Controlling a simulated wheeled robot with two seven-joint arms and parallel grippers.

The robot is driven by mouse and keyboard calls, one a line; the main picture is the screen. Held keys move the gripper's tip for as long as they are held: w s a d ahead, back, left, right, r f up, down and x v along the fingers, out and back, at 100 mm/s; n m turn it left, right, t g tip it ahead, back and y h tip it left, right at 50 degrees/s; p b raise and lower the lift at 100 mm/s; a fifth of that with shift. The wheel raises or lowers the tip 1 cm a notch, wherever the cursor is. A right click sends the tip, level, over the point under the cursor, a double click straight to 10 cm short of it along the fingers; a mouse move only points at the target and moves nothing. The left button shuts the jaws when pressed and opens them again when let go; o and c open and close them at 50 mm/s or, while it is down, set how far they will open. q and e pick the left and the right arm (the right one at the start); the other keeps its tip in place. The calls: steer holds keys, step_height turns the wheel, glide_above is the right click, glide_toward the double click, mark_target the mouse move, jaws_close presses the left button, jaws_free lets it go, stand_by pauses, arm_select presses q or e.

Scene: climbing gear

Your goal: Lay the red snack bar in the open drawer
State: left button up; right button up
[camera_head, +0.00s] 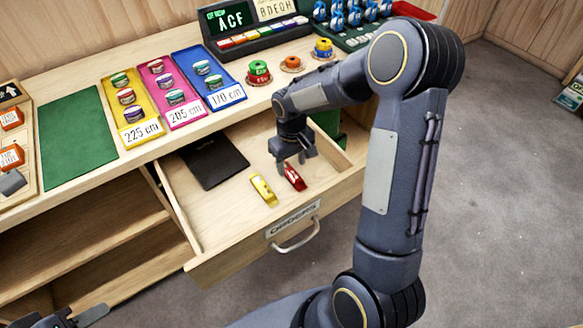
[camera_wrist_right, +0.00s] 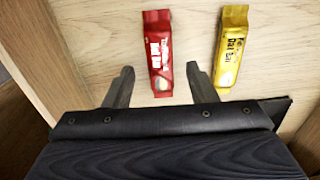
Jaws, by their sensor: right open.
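The red snack bar (camera_head: 293,176) lies on the floor of the open drawer (camera_head: 215,224), beside a yellow bar. My right gripper (camera_head: 292,165) is inside the drawer area, just behind the red bar. In the right wrist view the red bar (camera_wrist_right: 158,54) lies ahead of the open, empty fingers (camera_wrist_right: 160,88), apart from them at its near end. My left gripper (camera_head: 82,318) shows only partly at the bottom left corner, and its fingers are too cut off to judge.
A yellow bar (camera_head: 263,190) and a black flat booklet (camera_head: 213,160) also lie in the drawer. The tabletop above holds coloured trays with tape rolls, such as the blue tray (camera_head: 208,76), and a dark display (camera_head: 254,24). The drawer's front left is bare.

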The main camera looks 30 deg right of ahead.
mark_target(292, 173)
step_height(292, 173, up, 9)
steer(key=s+a+r+m+t+y, duration=0.1)
steer(key=s+a+r+t+y, duration=0.1)
steer(key=s+r, duration=0.65)
steer(key=s+a+f+m+t+y, duration=0.1)
steer(key=s+a+t, duration=0.2)
steer(key=s, duration=1)
steer(key=shift+s+a+f+m+t+y+p, duration=0.15)
steer(key=shift+s+a+m+t+y+p, duration=0.2)
steer(key=shift+a, duration=0.65)
step_height(292, 173, up, 7)
steer(key=p, duration=0.7)
steer(key=shift+c, duration=0.3)
